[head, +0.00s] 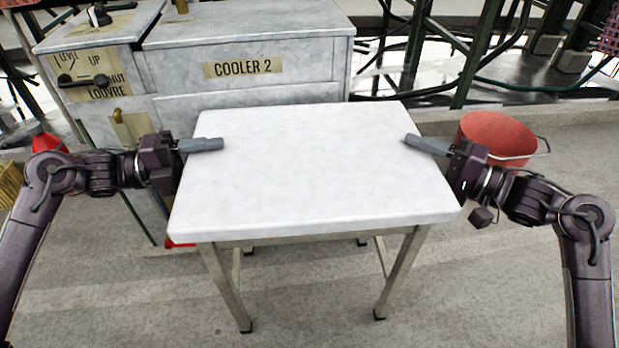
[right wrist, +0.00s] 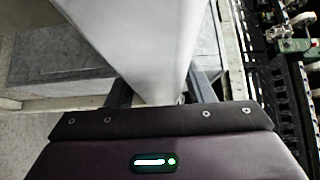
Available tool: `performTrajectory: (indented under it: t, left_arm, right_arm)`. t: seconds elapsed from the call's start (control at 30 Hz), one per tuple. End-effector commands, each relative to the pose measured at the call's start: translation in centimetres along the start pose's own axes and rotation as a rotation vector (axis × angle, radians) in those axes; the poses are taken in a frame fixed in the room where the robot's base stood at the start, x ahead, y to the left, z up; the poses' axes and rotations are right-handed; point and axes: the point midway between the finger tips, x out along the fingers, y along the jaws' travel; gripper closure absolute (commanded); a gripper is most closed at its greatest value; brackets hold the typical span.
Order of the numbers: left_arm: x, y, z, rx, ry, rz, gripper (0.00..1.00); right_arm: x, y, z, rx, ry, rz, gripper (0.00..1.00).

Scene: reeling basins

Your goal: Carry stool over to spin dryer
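The stool (head: 310,175) has a white slab top and metal legs with dark feet, and stands upright in the middle of the head view. My left gripper (head: 203,145) is at its left edge, one finger lying on the top, the other hidden beneath. My right gripper (head: 425,146) is at its right edge in the same way. In the right wrist view, the stool's white slab (right wrist: 135,45) runs between the two fingers, which sit close against both faces. Whether the feet touch the floor is hard to tell. I see nothing labelled as a spin dryer.
A grey metal cabinet labelled COOLER 2 (head: 250,35) stands right behind the stool. A red bucket (head: 495,135) stands on the floor at the right, close behind my right gripper. Dark metal frames and hoses fill the back right. The floor in front is clear.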

Motion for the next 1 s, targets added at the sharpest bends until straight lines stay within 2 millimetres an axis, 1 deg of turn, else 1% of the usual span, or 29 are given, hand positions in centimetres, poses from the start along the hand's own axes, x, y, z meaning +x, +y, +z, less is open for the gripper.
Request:
performTrajectory:
  t: [0.03, 0.3, 0.37, 1.0]
  left_arm:
    - [-0.02, 0.01, 0.01, 0.000, 0.000, 0.000, 0.58]
    - [-0.04, 0.02, 0.01, -0.001, 0.000, 0.000, 0.94]
    - [-0.04, 0.03, 0.01, -0.001, 0.000, 0.000, 1.00]
    - [-0.08, 0.06, 0.02, -0.001, -0.001, 0.001, 1.00]
  right_arm:
    - [-0.02, 0.01, 0.00, 0.000, 0.000, 0.000, 0.58]
    - [-0.04, 0.02, 0.00, 0.000, 0.000, 0.001, 0.94]
    - [-0.04, 0.03, 0.00, 0.000, 0.000, 0.001, 1.00]
    - [-0.07, 0.07, -0.01, 0.001, 0.000, 0.002, 1.00]
